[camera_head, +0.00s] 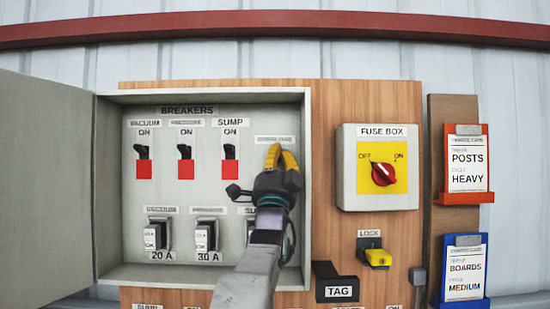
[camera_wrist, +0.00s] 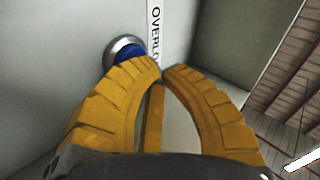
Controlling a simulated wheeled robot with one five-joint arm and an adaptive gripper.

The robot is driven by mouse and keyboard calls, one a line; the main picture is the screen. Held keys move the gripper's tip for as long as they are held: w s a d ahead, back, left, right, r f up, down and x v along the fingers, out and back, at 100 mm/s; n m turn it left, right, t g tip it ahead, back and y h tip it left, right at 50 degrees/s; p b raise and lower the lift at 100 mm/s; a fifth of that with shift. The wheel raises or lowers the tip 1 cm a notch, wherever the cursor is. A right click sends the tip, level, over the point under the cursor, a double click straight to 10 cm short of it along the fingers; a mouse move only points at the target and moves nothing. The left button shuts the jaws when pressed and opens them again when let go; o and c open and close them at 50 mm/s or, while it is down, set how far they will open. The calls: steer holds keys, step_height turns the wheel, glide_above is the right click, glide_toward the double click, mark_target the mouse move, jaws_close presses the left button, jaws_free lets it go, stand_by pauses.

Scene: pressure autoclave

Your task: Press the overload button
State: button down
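The overload button is a blue cap in a silver ring (camera_wrist: 127,50), beside a white label (camera_wrist: 155,30) reading "OVERLO…" in the wrist view. My gripper (camera_wrist: 162,72) has its yellow fingers closed to a point, with nothing between the tips. The left finger covers the lower part of the button; I cannot tell whether it touches. In the head view, my gripper (camera_head: 281,152) is at the right inside of the breaker box, just below a small, unreadable label (camera_head: 274,140). The button is hidden there behind my gripper.
The open breaker box (camera_head: 308,190) has a right wall close beside my gripper. Breaker switches (camera_head: 230,160) and fuses (camera_head: 204,236) are to the left. A fuse box (camera_head: 379,140) with a red knob, a yellow lock (camera_head: 378,257) and a TAG holder (camera_head: 336,284) are to the right.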

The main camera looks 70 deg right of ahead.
steer(key=shift+w+d, duration=0.15)
steer(key=shift+d, duration=0.3)
stand_by(0.5)
steer(key=shift+a+f, duration=0.1)
steer(key=shift+a, duration=0.05)
stand_by(0.3)
steer(key=shift+s+a+b, duration=0.3)
steer(key=shift+a+b, duration=0.35)
steer(key=shift+a, duration=0.05)
steer(key=shift+s+a+b, duration=0.25)
steer(key=shift+a+b, duration=0.55)
steer(key=shift+b, duration=0.05)
steer(key=shift+s+a+b, duration=0.25)
steer(key=shift+a+b, duration=0.55)
steer(key=shift+b, duration=0.05)
steer(key=shift+s+a+b, duration=0.25)
steer(key=shift+a+b, duration=0.55)
steer(key=shift+b, duration=0.05)
